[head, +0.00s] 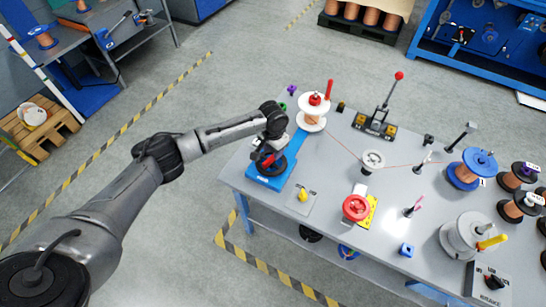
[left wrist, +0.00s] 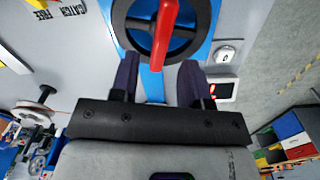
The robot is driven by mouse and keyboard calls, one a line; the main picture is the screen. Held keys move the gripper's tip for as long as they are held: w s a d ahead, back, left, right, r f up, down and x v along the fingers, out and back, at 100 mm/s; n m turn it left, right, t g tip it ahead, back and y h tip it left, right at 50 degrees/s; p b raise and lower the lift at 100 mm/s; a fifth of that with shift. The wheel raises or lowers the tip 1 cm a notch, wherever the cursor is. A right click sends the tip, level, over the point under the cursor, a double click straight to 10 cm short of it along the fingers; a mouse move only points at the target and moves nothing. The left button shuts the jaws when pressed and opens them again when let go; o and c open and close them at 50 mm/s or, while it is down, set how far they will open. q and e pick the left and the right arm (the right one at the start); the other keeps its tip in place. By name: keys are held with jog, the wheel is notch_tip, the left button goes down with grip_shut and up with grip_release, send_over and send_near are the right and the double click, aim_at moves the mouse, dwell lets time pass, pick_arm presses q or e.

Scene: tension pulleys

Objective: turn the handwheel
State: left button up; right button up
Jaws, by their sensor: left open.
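The handwheel is a black spoked wheel (head: 281,166) on a blue base (head: 262,182) at the left end of the grey table. In the left wrist view the wheel (left wrist: 193,42) fills the top middle, and its upright red handle (left wrist: 164,30) rises toward the camera. My left gripper (head: 268,148) is over the wheel and partly hides it. In the left wrist view its two dark fingers (left wrist: 158,72) are apart, with the lower end of the red handle showing between and just beyond them. I cannot tell whether they touch it. My right gripper is not in view.
A copper spool with a red handle (head: 312,112) stands close behind the wheel. A thin red wire runs from it past a white pulley (head: 373,160). A yellow knob (head: 303,195) and a red round knob (head: 355,207) stand to the right. A tall red-knobbed lever (head: 391,92) stands farther back.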

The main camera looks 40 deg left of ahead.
aim_at(271, 161)
pick_arm(q)
jog(key=shift+f+b, duration=0.3)
jog(key=shift+f, duration=1.75)
jog(key=shift+r, duration=0.1)
grip_shut()
